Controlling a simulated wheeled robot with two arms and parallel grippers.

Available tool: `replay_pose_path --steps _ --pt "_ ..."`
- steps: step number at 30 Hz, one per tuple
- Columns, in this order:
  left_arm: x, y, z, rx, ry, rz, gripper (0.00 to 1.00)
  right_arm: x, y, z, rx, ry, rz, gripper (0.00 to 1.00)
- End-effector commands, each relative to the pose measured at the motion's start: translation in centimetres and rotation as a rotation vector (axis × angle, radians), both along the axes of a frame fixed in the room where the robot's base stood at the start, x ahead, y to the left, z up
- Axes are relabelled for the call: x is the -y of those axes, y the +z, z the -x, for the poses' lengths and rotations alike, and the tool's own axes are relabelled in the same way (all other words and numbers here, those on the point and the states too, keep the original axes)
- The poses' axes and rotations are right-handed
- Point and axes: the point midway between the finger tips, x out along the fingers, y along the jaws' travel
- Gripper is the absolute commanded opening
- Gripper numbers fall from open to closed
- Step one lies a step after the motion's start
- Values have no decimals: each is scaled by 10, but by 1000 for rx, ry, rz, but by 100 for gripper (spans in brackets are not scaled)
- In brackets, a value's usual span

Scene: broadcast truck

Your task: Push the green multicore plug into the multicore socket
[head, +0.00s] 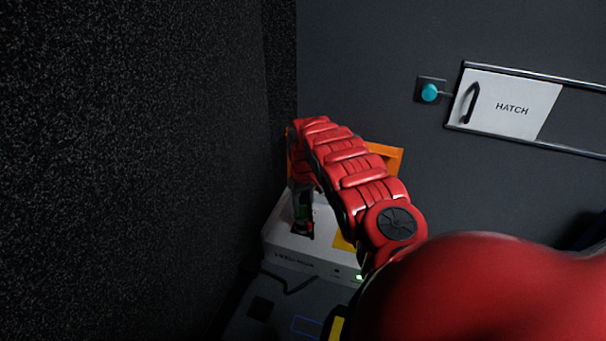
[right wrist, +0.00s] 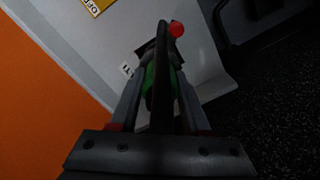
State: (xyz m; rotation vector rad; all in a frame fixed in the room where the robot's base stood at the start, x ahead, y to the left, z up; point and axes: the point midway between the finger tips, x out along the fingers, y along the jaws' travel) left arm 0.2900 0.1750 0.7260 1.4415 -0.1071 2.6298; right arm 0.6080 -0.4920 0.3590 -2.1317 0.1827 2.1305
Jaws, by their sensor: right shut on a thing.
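My right gripper (head: 303,212) reaches down over a white box (head: 285,245), and is shut on the green plug. In the right wrist view the green plug (right wrist: 150,82) shows between the two fingers (right wrist: 160,112), partly covered by a dark bar. A small red round part (right wrist: 176,29) is just beyond it. The multicore socket cannot be made out; the gripper and plug cover that area. Whether the plug touches a socket cannot be told. My left gripper is not in view.
An orange panel (head: 384,152) stands behind the white box. A green light (head: 359,277) glows on the box front, and a dark cable (head: 287,289) lies before it. A dark speckled wall (head: 130,170) closes the left. A hatch (head: 510,104) and a teal knob (head: 429,92) are on the back wall.

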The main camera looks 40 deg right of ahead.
Motion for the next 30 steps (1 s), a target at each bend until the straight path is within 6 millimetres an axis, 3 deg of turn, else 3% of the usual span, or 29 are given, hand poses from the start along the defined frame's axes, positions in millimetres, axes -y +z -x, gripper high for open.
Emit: replay_pose_path --steps 30 --pt "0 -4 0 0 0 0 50 0 -15 -1 1 2 1 0"
